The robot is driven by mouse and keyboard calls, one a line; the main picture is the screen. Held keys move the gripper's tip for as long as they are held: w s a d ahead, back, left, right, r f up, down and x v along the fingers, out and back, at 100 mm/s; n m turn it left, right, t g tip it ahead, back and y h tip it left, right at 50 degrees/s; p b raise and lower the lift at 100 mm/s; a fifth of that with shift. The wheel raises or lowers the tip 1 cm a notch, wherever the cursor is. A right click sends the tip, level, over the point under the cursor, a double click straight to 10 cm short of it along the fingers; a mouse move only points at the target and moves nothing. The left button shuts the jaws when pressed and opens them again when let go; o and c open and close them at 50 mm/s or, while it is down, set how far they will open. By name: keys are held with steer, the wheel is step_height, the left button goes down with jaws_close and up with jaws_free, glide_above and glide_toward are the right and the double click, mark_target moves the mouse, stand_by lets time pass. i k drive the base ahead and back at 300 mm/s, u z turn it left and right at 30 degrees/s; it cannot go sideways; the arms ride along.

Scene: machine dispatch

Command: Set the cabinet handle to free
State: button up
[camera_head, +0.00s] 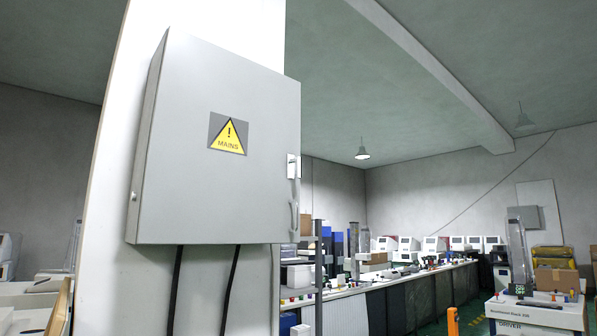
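A grey metal cabinet (225,190) with a yellow MAINS warning sign (228,134) hangs on a white pillar, large in the left half of the head view. Its door looks shut. A slim upright grey handle (294,217) is at the lower right edge of the door. Above it on the same edge is a small pale plate or lever (293,167). I cannot tell which setting the handle is in, as it is seen small and at an angle. My gripper is not in view.
Two black cables run down below the cabinet along the white pillar (262,40). To the right, a long bench (385,290) carries several machines and small parts. A second small grey wall box (525,218) hangs far right. An orange post (452,322) stands on the floor.

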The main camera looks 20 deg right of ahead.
mark_target(297, 159)
steer(key=k, duration=0.95)
steer(key=u, duration=0.25)
steer(key=i, duration=1.9)
steer(key=z, duration=0.85)
steer(key=i, duration=0.25)
steer(key=z, duration=0.1)
